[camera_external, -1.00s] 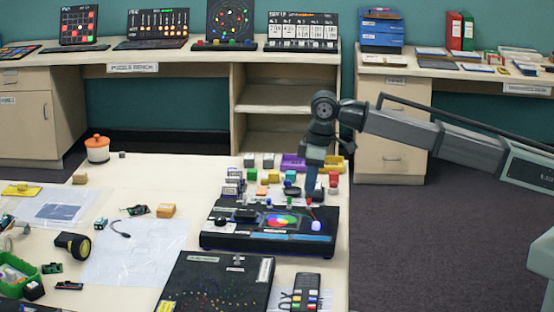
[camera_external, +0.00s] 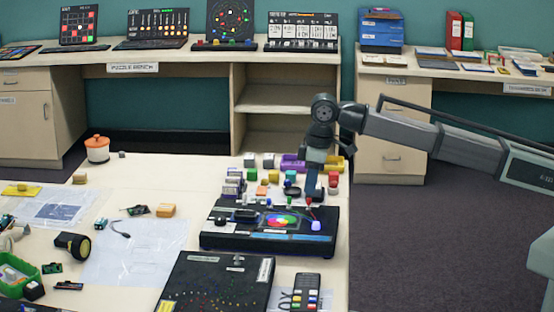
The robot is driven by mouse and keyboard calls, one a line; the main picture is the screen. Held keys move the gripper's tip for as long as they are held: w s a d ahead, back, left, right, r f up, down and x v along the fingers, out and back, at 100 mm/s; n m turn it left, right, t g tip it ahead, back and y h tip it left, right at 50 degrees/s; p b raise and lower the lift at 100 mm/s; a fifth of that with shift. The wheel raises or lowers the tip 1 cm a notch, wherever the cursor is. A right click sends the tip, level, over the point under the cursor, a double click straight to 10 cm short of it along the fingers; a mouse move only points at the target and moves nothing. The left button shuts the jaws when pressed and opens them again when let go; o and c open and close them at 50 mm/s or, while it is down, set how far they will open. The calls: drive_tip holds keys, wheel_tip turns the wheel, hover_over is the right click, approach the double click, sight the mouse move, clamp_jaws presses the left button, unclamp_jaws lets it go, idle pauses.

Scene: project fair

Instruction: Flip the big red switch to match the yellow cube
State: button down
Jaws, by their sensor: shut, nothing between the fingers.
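My gripper (camera_external: 311,192) is shut and points down just above the back right of a black console (camera_external: 215,240) on the near table. The console carries a colour wheel (camera_external: 282,221), a dark knob (camera_external: 221,221) and a glowing bluish-white dome (camera_external: 316,226). A small red part (camera_external: 309,200) shows right by the fingertips; I cannot tell if it is the red switch or if the fingers touch it. The switch's position is too small to tell.
A black pegboard-like box (camera_external: 200,280) and a remote (camera_external: 305,290) lie in front.

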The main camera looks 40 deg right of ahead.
drive_tip(key=shift+f, duration=1.55)
drive_tip(key=shift+s+a, duration=0.6)
drive_tip(key=shift+a, duration=0.05)
drive_tip(key=shift+r, duration=0.2)
wheel_tip(320, 180, up, 7)
drive_tip(key=shift+w+d+f, duration=0.15)
drive_tip(key=shift+w+d, duration=0.1)
idle(0.9)
idle(0.5)
